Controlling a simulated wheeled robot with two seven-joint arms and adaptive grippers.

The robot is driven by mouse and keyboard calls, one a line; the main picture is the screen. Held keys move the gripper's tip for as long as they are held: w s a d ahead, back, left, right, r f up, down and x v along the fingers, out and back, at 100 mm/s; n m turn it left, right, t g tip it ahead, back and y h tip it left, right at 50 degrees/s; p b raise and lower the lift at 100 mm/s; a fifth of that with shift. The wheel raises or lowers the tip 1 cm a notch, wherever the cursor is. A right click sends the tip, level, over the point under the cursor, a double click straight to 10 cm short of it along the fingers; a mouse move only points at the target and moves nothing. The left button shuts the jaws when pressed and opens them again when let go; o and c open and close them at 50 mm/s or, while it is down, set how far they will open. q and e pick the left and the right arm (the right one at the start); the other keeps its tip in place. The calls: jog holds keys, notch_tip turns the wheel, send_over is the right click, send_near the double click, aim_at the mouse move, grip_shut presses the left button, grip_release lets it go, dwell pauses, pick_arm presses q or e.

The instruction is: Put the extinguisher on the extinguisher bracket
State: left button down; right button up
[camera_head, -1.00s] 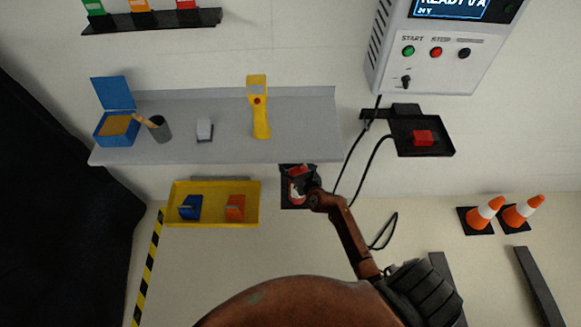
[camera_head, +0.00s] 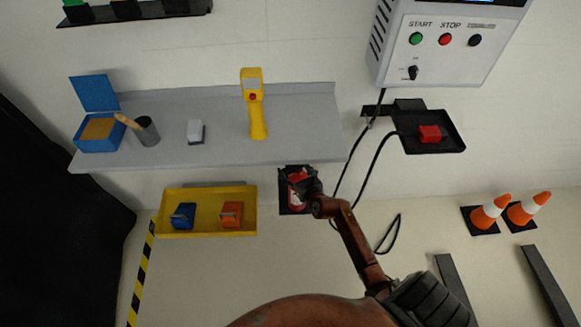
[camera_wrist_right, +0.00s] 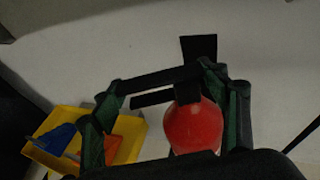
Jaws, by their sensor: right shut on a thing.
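The red extinguisher (camera_head: 297,196) with a pale label is below the grey shelf in the head view, partly hidden by my right gripper (camera_head: 308,184). The right gripper is shut on it. In the wrist view the red body (camera_wrist_right: 193,130) shows between the dark fingers, closer to the right one. The black extinguisher bracket (camera_head: 285,207) is right behind the extinguisher and mostly covered by it. Its upper plate shows in the wrist view (camera_wrist_right: 200,47). I cannot tell whether the extinguisher touches the bracket. My left gripper is not in view.
The grey shelf (camera_head: 215,149) above holds a blue box (camera_head: 100,144), a cup and a yellow handheld device (camera_head: 257,118). A yellow tray (camera_head: 207,192) is left of the bracket. Black cables (camera_head: 371,167) hang close on the right. Orange cones (camera_head: 486,215) stand further right.

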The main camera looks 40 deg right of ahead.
jog(key=shift+w+r, duration=0.1)
jog(key=shift+r, duration=0.3)
jog(key=o, duration=1.6)
jog(key=shift+f, duration=0.45)
jog(key=o, duration=0.5)
jog(key=shift+c, duration=0.2)
jog(key=shift+r, duration=0.1)
jog(key=shift+s+r, duration=0.2)
jog(key=shift+s, duration=0.4)
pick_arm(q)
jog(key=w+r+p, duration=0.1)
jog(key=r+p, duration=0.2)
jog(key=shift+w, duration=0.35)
pick_arm(e)
jog(key=v, duration=1.1)
jog(key=shift+a, duration=0.15)
